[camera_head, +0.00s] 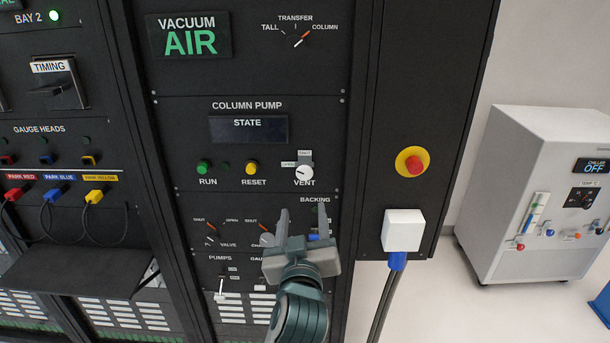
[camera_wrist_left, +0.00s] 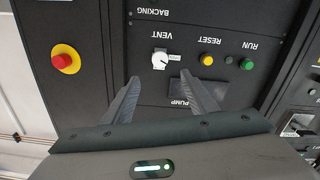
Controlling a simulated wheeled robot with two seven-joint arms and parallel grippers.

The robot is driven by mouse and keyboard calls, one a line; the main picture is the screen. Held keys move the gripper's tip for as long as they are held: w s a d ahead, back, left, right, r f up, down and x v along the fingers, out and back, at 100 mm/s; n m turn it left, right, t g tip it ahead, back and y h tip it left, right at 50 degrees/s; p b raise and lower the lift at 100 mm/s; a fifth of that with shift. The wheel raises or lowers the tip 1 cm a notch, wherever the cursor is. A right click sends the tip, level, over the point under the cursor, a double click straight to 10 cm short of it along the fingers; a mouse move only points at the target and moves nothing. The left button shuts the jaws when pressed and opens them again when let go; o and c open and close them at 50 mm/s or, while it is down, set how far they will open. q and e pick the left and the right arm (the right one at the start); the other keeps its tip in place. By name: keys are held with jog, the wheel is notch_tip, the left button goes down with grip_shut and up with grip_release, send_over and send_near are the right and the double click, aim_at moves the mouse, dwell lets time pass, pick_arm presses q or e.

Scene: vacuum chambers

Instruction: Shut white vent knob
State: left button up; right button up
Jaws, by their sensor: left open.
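The white vent knob (camera_head: 304,172) is a small round knob on the black column pump panel, just above the word VENT. It also shows in the left wrist view (camera_wrist_left: 160,61), where the panel's lettering is upside down. A small OPEN label is at its left and another small label is above it in the head view. Its pointer is too small to read surely. My left gripper (camera_head: 303,211) is open and empty, below the knob in the head view. In the wrist view its fingertips (camera_wrist_left: 159,78) are spread, with the knob between and beyond them. My right gripper is not in view.
A green RUN button (camera_head: 203,167) and a yellow RESET button (camera_head: 251,167) are left of the knob. Valve switches (camera_head: 212,239) sit lower on the rack. A red emergency button (camera_head: 414,163) and a white box (camera_head: 403,230) are to the right. A white chiller (camera_head: 545,190) stands further right.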

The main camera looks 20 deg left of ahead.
aim_at(305, 175)
pick_arm(q)
jog(key=b+x, duration=0.2)
jog(key=x, duration=1.1)
jog(key=shift+w+f+b, duration=0.15)
jog(key=shift+b, duration=0.2)
jog(key=b+x, duration=0.1)
jog(key=x, duration=0.3)
jog(key=shift+c, duration=0.6)
jog(key=c, duration=0.9)
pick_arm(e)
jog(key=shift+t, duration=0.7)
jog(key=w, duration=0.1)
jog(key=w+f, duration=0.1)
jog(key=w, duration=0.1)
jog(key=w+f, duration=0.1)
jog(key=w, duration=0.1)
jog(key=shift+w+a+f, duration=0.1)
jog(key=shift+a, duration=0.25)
